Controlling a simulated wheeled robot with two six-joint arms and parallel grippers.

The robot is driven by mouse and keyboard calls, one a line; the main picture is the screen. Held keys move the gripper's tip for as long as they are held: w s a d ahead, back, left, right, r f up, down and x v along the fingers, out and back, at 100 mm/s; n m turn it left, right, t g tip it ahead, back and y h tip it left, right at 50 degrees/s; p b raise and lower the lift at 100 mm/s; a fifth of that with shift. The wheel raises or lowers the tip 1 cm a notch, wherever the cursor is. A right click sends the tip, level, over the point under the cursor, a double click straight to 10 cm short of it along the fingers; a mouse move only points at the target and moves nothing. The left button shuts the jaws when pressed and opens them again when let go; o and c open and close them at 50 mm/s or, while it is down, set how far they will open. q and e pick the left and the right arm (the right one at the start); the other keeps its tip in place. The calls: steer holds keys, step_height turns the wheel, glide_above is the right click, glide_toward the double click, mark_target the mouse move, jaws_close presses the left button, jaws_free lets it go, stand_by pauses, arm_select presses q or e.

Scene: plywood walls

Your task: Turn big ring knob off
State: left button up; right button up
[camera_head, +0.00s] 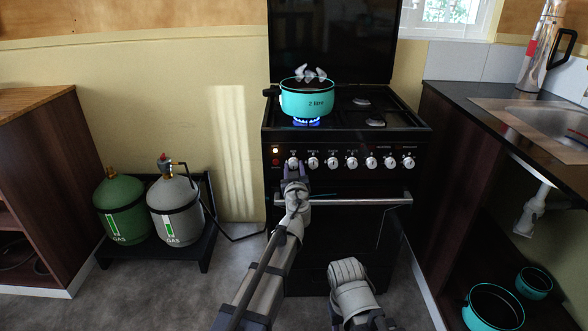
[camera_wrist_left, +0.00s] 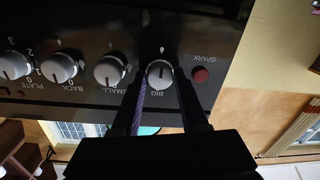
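The black stove has a row of white knobs on its front. The big ring knob (camera_head: 293,162) is the leftmost, and the left wrist view shows it upside down, labelled BIG (camera_wrist_left: 160,74). Its marker line points along the vertical of that picture. My left gripper (camera_head: 295,173) is at this knob. In the left wrist view its two fingers (camera_wrist_left: 162,82) stand apart on either side of the knob; I cannot tell if they touch it. A blue flame (camera_head: 306,122) burns under the turquoise pot (camera_head: 307,100). My right arm shows low in front of the oven, its fingers hidden.
A red spark button (camera_wrist_left: 200,75) sits beside the big knob, with the small ring knob (camera_wrist_left: 110,70) on its other side. The oven handle (camera_head: 345,200) runs below the knobs. Gas bottles (camera_head: 175,208) stand left; a counter with a sink (camera_head: 545,122) is right.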

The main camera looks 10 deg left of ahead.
arm_select(q)
jaws_close()
